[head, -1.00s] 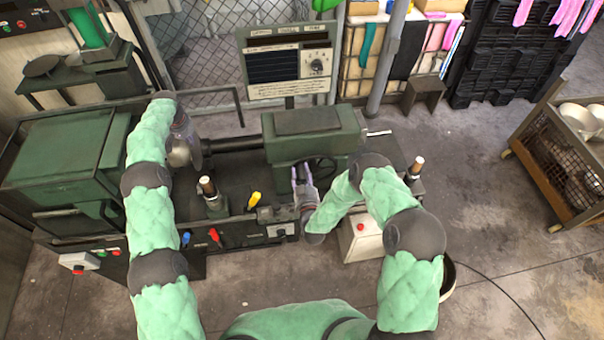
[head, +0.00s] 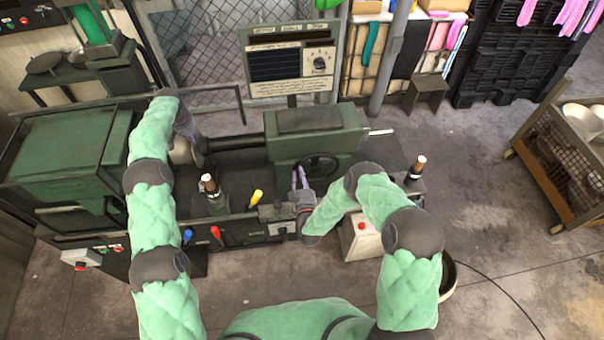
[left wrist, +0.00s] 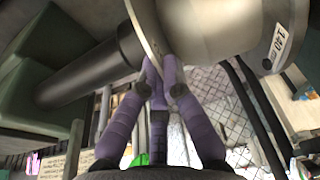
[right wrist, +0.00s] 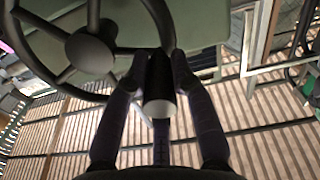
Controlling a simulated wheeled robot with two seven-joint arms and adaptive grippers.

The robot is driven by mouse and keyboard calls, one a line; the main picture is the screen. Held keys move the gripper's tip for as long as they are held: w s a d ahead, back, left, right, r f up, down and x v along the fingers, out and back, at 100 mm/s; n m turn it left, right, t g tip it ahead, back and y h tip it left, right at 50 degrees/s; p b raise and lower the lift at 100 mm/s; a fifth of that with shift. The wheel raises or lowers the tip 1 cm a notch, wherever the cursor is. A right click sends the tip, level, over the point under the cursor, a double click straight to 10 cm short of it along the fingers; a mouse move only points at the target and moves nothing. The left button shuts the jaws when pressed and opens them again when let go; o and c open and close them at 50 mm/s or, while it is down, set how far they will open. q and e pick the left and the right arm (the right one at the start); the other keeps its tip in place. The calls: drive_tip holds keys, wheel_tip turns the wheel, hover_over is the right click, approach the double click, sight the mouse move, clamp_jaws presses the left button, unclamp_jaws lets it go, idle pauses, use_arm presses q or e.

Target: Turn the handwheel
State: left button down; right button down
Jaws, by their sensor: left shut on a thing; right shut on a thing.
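The dark spoked handwheel (head: 320,166) sits on the front of the green machine housing in the head view. In the right wrist view the wheel's hub and spokes (right wrist: 92,52) fill the upper left. My right gripper (head: 300,178) is at the wheel's left side. Its fingers are closed around the wheel's black cylindrical handle (right wrist: 160,88). My left gripper (head: 187,135) is at the metal disc (head: 180,150) on the left of the machine. In the left wrist view its purple fingers (left wrist: 160,75) are shut on the edge of the pale disc (left wrist: 146,30).
A dark shaft (head: 235,143) runs from the disc to the green housing (head: 310,140). A white box with a red button (head: 361,238) is below right.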

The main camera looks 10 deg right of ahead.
drive_tip(key=f+n, duration=0.1)
drive_tip(key=n, duration=0.1)
drive_tip(key=f+n, duration=0.1)
drive_tip(key=n, duration=0.1)
drive_tip(key=f+n, duration=0.1)
drive_tip(key=f, duration=0.1)
drive_tip(key=shift+s+a+f+n, duration=0.1)
drive_tip(key=shift+s+a+n, duration=0.1)
drive_tip(key=shift+a+n, duration=0.15)
drive_tip(key=shift+s+f, duration=0.25)
drive_tip(key=shift+f, duration=0.05)
idle(1.0)
drive_tip(key=c, duration=1)
unclamp_jaws()
drive_tip(key=shift+w, duration=0.15)
drive_tip(key=shift+c, duration=0.2)
drive_tip(key=shift+r, duration=0.1)
drive_tip(key=shift+w+r, duration=0.1)
drive_tip(key=shift+r, duration=0.05)
